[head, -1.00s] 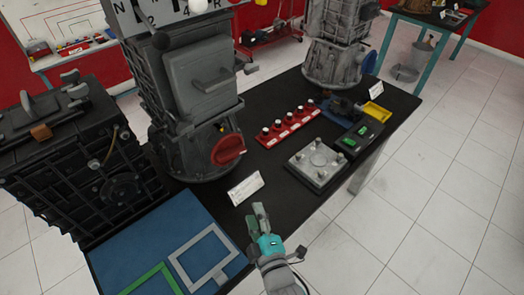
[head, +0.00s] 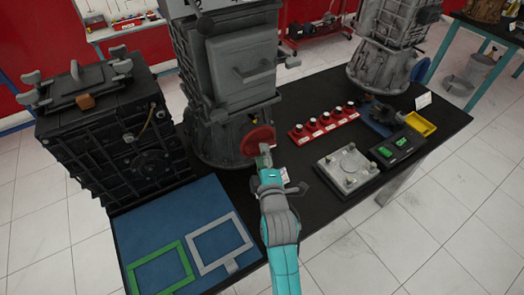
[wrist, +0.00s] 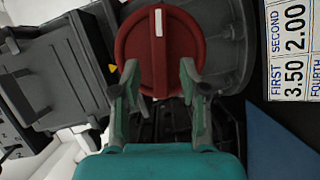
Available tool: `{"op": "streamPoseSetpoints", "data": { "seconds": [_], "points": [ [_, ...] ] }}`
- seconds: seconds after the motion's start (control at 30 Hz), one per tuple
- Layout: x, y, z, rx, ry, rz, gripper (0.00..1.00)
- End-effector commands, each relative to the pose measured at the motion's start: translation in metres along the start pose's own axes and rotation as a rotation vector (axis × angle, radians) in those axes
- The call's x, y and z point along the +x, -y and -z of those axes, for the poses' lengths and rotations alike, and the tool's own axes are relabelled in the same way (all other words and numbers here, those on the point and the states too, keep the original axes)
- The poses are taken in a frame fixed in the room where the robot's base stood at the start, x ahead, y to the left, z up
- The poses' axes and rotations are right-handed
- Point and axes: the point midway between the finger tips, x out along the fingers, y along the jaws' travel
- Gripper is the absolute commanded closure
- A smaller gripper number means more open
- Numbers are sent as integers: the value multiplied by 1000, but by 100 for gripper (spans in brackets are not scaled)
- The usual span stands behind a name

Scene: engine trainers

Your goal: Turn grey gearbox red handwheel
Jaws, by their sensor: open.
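The grey gearbox (head: 228,85) stands upright on the black table. Its red handwheel (head: 256,141) is low on its front side, partly hidden behind my gripper (head: 265,158) in the head view. In the wrist view the red handwheel (wrist: 159,50) faces the camera, with a raised red bar across its middle and a white mark at the bar's top. My gripper (wrist: 159,80) is open, with one finger on each side of the bar's lower end. I cannot tell whether the fingers touch the wheel.
A dark gearbox (head: 112,125) stands to the left, behind a blue mat (head: 180,215) with green and grey frames. A label card (wrist: 292,50) is beside the wheel.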

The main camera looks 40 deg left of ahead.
Motion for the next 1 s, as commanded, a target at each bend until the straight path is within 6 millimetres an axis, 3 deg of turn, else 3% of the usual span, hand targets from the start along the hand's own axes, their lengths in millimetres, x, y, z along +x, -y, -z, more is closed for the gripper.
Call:
{"op": "streamPoseSetpoints", "data": {
  "seconds": [0.2, 0.53, 0.7, 0.73, 1.0],
  "points": [
    [19, 0, 0, 0, 0, 0, 56],
    [22, 0, 0, 0, 0, 0, 56],
    [22, 0, 0, 0, 0, 0, 96],
    [22, 0, 0, 0, 0, 0, 100],
    [22, 0, 0, 8, 0, 3, 100]
  ]
}}
